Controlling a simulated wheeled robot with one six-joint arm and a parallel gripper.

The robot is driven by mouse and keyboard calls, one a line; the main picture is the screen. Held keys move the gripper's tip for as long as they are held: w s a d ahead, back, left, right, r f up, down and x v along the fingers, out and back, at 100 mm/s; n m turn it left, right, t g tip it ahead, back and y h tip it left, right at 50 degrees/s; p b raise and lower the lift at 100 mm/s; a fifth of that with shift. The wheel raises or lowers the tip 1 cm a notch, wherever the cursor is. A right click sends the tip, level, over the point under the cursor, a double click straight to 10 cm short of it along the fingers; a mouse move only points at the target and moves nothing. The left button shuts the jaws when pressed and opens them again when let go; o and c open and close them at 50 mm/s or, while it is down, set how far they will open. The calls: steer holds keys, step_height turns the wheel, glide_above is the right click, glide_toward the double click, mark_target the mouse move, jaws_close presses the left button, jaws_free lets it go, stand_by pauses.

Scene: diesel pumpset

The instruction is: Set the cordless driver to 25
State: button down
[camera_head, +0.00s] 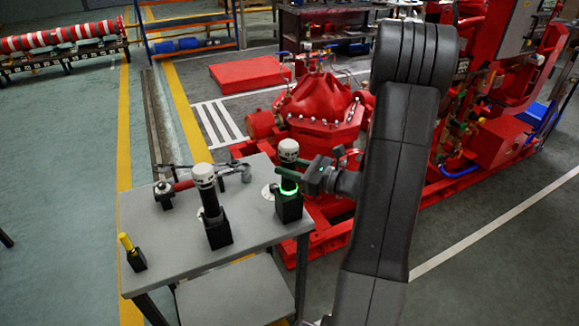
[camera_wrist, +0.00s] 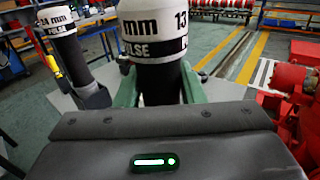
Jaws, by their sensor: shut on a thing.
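A driver with a white head and a black body (camera_head: 289,151) stands upright in a black holder at the right side of the grey table, with a lit green ring low on it. My gripper (camera_head: 286,172) is shut around its body below the head. In the wrist view its white head (camera_wrist: 153,20) reads "mm", "13" and "PULSE", and the green fingers lie on both sides of its body. A second, similar driver (camera_head: 205,178) stands upright to the left; its head in the wrist view (camera_wrist: 56,22) reads "24 mm" and "PULSE". No setting of 25 is readable.
On the grey table (camera_head: 180,262) are a red-handled tool (camera_head: 183,185) behind and a yellow-handled tool (camera_head: 125,241) in a black holder at the front left. A red pump (camera_head: 318,103) stands close behind the table. Open floor lies left.

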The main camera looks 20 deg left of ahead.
steer(key=shift+f, duration=0.35)
steer(key=c, duration=0.9)
jaws_free()
steer(key=shift+o, duration=0.2)
steer(key=shift+d, duration=0.15)
steer(key=d+b, duration=0.1)
steer(key=d, duration=1.2)
steer(key=shift+s+d+b, duration=0.3)
steer(key=shift+b, duration=0.1)
steer(key=shift+a+r, duration=0.1)
steer(key=a, duration=0.4)
steer(key=a+p, duration=0.1)
steer(key=a, duration=0.8)
steer(key=shift+w+a, duration=0.25)
steer(key=shift+a, duration=0.05)
steer(key=shift+r+p, duration=0.2)
steer(key=shift+p, duration=0.2)
steer(key=shift+f, duration=0.1)
